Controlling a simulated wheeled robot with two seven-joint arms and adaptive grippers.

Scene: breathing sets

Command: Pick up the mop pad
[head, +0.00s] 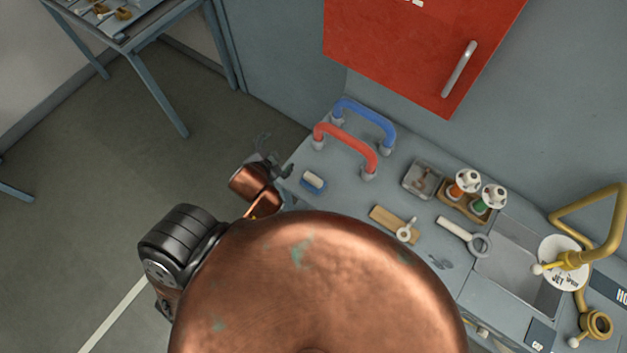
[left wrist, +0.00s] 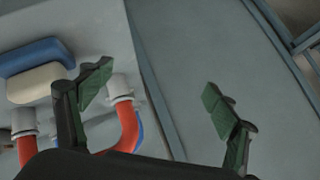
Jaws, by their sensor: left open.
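The mop pad appears to be the small blue piece with a cream block (head: 313,182) on the bench near its left edge. In the left wrist view the blue part (left wrist: 34,57) and the cream part (left wrist: 39,82) lie at the left, beyond one finger and outside the gap. My left gripper (head: 275,165) is just left of the pad at the bench edge, partly hidden by my arm. Its green-padded fingers (left wrist: 160,97) are wide apart, with nothing between them. My right gripper is not in view.
A red handle (head: 345,146) and a blue handle (head: 365,120) rise close behind the pad. A metal tray (head: 423,180), a tan plate (head: 389,220), valves (head: 467,181) and a sink (head: 515,276) lie to the right. Open floor (head: 150,150) is left of the bench.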

